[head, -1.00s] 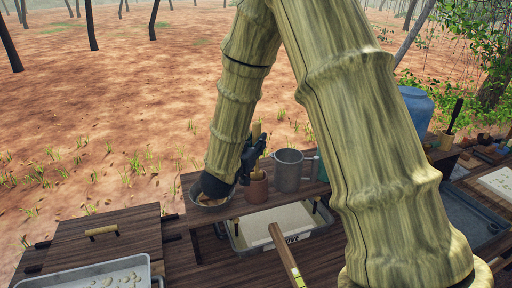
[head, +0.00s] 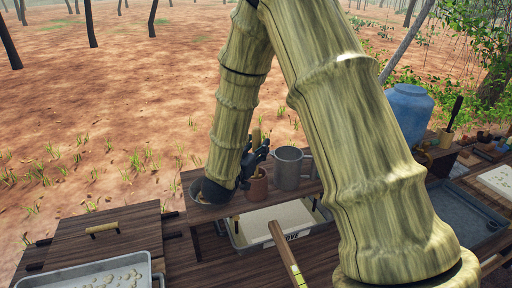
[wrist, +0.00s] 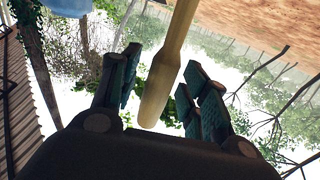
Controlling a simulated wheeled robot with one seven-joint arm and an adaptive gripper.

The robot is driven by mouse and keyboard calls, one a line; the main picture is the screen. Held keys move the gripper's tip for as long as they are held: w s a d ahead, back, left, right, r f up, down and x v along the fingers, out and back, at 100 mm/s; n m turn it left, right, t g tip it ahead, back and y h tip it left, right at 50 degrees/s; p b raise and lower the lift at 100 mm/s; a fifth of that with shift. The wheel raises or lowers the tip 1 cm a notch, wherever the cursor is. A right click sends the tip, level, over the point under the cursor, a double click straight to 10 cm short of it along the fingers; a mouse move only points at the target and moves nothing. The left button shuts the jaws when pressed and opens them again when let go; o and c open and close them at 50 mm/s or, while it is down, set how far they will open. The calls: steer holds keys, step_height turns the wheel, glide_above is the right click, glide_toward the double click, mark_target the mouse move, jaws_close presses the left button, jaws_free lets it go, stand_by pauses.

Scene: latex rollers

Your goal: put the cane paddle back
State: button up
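The cane paddle (wrist: 165,75) is a pale tan stick with a thicker, rounded end. In the wrist view it lies between the fingers of my gripper (wrist: 158,98), with a visible gap on the left side and the right pads close by. In the head view my gripper (head: 256,158) is just above a terracotta pot (head: 257,187), and the tan top of the paddle (head: 257,136) shows upright behind the fingers. The paddle's lower end is hidden; it appears to stand in the pot. Finger contact on the right is unclear.
A white-floored tray (head: 240,237) lies below the shelf. A blue barrel (head: 410,110) stands at right.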

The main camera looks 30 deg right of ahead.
steer(key=shift+r, duration=0.15)
steer(key=shift+s+a+f, duration=0.1)
steer(key=shift+a+f, duration=0.1)
steer(key=shift+a, duration=0.05)
steer(key=b+v, duration=0.5)
steer(key=v, duration=0.6)
steer(key=shift+a, duration=0.2)
steer(key=shift+r, duration=0.3)
